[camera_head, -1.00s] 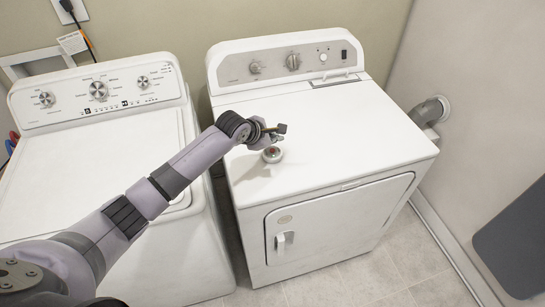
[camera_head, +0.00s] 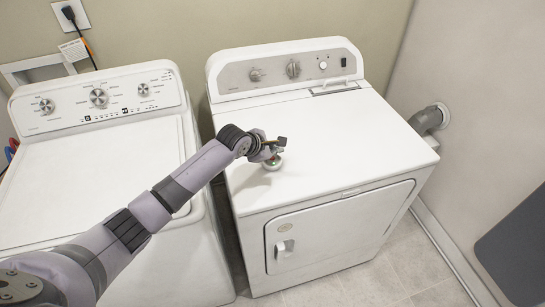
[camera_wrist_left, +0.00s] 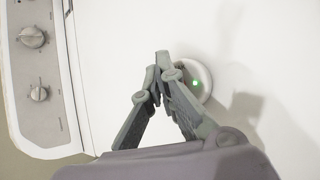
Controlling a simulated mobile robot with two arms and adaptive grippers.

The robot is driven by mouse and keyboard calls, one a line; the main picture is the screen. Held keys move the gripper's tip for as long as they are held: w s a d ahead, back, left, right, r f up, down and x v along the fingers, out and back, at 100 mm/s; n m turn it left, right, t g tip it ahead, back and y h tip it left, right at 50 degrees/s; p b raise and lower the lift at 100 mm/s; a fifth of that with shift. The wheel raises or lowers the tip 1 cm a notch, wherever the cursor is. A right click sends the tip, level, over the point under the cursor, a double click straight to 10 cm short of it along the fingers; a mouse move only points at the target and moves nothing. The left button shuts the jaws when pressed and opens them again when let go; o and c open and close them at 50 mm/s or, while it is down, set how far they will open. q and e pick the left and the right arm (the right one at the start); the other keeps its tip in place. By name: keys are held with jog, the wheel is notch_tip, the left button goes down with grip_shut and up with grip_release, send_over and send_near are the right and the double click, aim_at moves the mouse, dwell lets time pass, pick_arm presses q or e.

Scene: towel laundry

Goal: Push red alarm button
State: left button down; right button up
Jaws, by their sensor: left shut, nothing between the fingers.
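The alarm button (camera_head: 273,163) is a small round device with a white base on top of the right-hand white machine, near its left side. In the left wrist view the white round base (camera_wrist_left: 203,77) shows with a small green light, partly behind the fingers. My left gripper (camera_wrist_left: 160,72) is shut and empty, its fingertips over or at the button; I cannot tell whether they touch it. My right gripper is not in view.
The button stands on the top of a white dryer (camera_head: 350,130) with a raised control panel (camera_head: 290,67) at its back. A white washer (camera_head: 90,180) stands to the left, under my arm. A grey vent pipe (camera_head: 428,118) is at the right wall. The dryer top is otherwise clear.

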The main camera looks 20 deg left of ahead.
pick_arm(q)
jog(key=shift+f, duration=0.1)
dwell(0.6)
jog(key=shift+f, duration=0.3)
jog(key=shift+f, duration=0.15)
dwell(0.4)
jog(key=shift+p, duration=0.3)
jog(key=shift+r+p, duration=0.6)
jog(key=shift+p, duration=0.3)
